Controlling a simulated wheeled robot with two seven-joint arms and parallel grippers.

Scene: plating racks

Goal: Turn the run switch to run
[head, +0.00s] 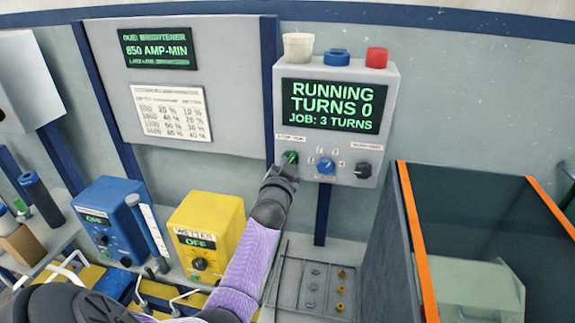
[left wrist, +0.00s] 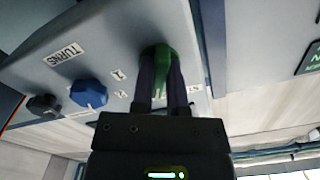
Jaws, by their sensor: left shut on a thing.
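The control box (head: 338,150) hangs on the wall, and its screen (head: 330,105) reads "RUNNING", "TURNS 0", "JOB: 3 TURNS". The green run switch (head: 290,157) is at the lower left of its face, under a small label. My left gripper (head: 286,168) reaches up to it and is shut on it. In the left wrist view the two dark fingers stand on either side of the green switch (left wrist: 162,62), which they partly hide. My right gripper is not in view.
A blue knob (head: 326,166) and a black knob (head: 363,170) sit right of the switch. An orange-edged tank (head: 408,225) stands at the right.

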